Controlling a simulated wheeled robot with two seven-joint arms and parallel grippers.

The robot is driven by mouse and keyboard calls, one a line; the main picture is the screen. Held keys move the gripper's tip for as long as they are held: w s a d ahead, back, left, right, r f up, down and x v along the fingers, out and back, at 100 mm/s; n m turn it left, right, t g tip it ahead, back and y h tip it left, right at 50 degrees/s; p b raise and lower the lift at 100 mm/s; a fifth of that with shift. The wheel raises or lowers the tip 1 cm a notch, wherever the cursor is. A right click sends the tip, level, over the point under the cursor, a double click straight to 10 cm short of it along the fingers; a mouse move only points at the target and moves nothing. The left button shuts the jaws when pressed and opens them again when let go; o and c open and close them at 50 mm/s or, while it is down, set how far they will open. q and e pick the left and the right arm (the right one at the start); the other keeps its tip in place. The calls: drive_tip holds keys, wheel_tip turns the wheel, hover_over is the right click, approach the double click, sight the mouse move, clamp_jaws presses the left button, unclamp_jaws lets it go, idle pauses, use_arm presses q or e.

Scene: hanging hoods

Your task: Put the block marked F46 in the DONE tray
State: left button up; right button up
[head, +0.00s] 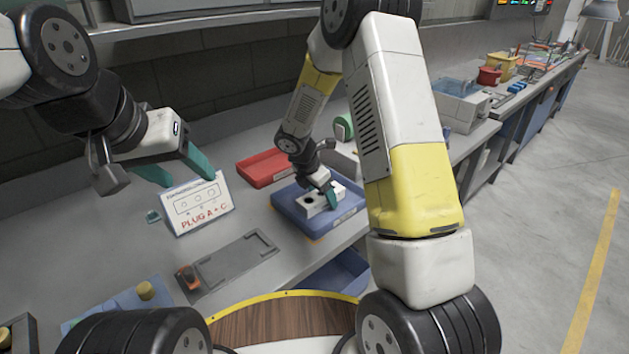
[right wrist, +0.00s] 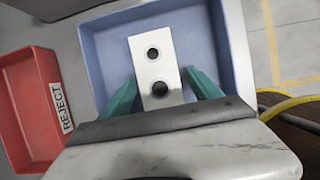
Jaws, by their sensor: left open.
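A white block (head: 318,203) with dark round holes is inside the blue tray (head: 286,206). The right wrist view also shows the block (right wrist: 147,52), with two holes on its upper face, within the blue tray (right wrist: 100,45). No F46 marking is readable on it, and the tray's front label is too small to read. My right gripper (head: 325,198) is at the block, its teal fingers on either side; whether they press on it is unclear. My left gripper (head: 182,172) is open and empty, above and behind the sign card.
A red tray (right wrist: 28,105) marked REJECT stands beside the blue tray. The sign card (head: 198,205) reads PLUG A + C. A grey plate (head: 235,262) with a recess lies on the bench. Another blue bin (head: 338,272) sits lower at the front edge.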

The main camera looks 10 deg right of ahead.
drive_tip(key=s+r+m+y, duration=0.1)
drive_tip(key=s+r+m, duration=0.25)
drive_tip(key=r, duration=0.55)
drive_tip(key=s+r+m, duration=0.2)
drive_tip(key=s+r, duration=0.2)
drive_tip(key=r, duration=0.5)
drive_tip(key=s+r+m+t+y, duration=0.1)
drive_tip(key=s+r+m, duration=0.2)
drive_tip(key=s+m, duration=0.3)
drive_tip(key=s+d+r+m+t+y, duration=0.1)
drive_tip(key=s+r+m+y, duration=0.1)
drive_tip(key=s+r+m, duration=0.2)
drive_tip(key=s+d+r+m+t+y, duration=0.1)
drive_tip(key=s+r+m, duration=0.2)
drive_tip(key=s+m, duration=0.5)
drive_tip(key=shift+s+r+m+t+y, duration=0.2)
drive_tip(key=shift+s+m+t+y, duration=0.2)
drive_tip(key=shift+s, duration=0.35)
